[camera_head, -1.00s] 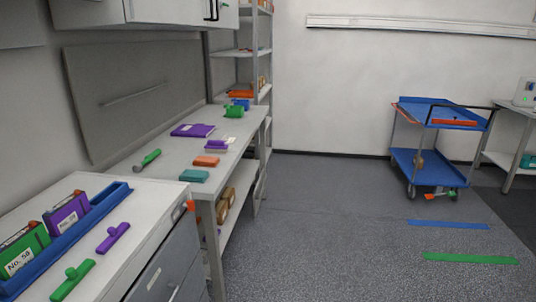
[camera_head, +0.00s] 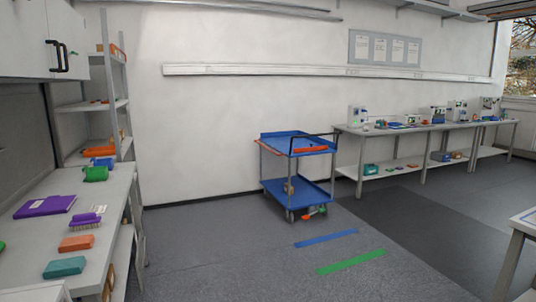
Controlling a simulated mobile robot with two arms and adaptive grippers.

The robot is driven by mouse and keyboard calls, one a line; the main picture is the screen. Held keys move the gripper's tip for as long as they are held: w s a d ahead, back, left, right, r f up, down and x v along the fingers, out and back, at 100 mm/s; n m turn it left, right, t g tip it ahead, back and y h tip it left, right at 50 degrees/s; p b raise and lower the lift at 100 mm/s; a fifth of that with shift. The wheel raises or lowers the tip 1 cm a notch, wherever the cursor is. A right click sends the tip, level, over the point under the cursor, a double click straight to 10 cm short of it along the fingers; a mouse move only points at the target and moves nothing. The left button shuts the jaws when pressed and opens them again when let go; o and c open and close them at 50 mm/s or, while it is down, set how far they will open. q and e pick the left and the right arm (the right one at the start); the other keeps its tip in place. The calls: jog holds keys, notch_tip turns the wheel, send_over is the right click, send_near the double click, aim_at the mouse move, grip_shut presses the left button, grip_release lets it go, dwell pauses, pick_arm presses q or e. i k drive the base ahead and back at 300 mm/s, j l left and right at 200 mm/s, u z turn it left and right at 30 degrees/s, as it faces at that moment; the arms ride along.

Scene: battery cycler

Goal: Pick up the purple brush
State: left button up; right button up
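The purple brush (camera_head: 86,220) lies on the long grey-white workbench (camera_head: 112,196) at the left of the head view. Its purple body is on top, with pale bristles below. A flat purple folder or book (camera_head: 45,206) lies just left of and behind it. An orange block (camera_head: 76,243) and a teal block (camera_head: 64,267) lie nearer to me. Neither of my grippers is in view.
A blue two-tier cart (camera_head: 297,190) stands by the back wall. Blue (camera_head: 326,238) and green (camera_head: 350,261) strips lie on the open floor. Shelves (camera_head: 92,106) stand beyond the bench. A table corner (camera_head: 525,222) juts in at right.

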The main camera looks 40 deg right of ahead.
aim_at(83, 221)
jog(key=l, duration=0.3)
jog(key=i+l, duration=0.2)
jog(key=l, duration=0.2)
jog(key=i+l, duration=0.45)
jog(key=l, duration=0.3)
jog(key=i+l, duration=0.25)
jog(key=l+u, duration=0.05)
jog(key=l, duration=0.05)
